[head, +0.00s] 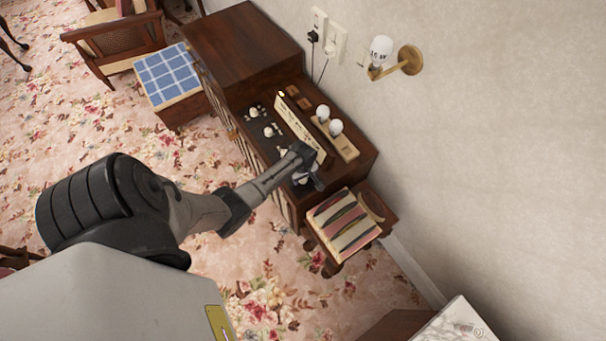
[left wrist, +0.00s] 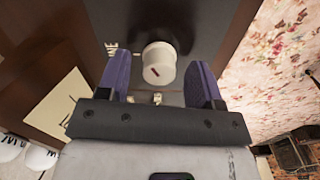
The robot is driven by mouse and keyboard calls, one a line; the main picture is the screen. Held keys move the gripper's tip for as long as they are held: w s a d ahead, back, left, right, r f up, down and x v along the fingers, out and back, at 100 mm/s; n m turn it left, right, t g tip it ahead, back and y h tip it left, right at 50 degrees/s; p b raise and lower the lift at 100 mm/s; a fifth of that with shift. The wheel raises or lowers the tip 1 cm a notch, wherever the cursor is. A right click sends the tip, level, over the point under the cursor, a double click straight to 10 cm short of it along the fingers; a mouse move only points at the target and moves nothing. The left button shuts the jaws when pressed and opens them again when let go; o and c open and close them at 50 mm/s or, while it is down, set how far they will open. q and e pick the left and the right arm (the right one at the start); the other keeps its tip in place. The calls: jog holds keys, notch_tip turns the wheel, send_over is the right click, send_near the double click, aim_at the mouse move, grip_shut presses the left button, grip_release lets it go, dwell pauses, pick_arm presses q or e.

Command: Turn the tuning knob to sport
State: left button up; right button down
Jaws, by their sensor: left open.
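A white round knob (left wrist: 158,62) with a short red mark on its face sits on the dark panel of a wooden radio cabinet (head: 335,115). My left gripper (head: 303,180) is over the near end of that panel. In the left wrist view its two purple-padded fingers (left wrist: 158,75) are open, one on each side of the knob, with gaps showing. Two more white knobs, one farther (head: 253,111) and one nearer (head: 268,131), sit along the panel. My gripper partly hides the near end in the head view. I cannot read any "sport" label.
Upright light bulbs (head: 336,127) stand on a wooden strip behind the cream dial plate (head: 298,125). A striped-cushion stool (head: 343,224) is close on the right, and the wall (head: 480,150) is behind. Flowered carpet lies open in front.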

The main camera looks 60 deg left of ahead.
pick_arm(q)
jog(key=shift+f, duration=0.3)
jog(key=c, duration=0.9)
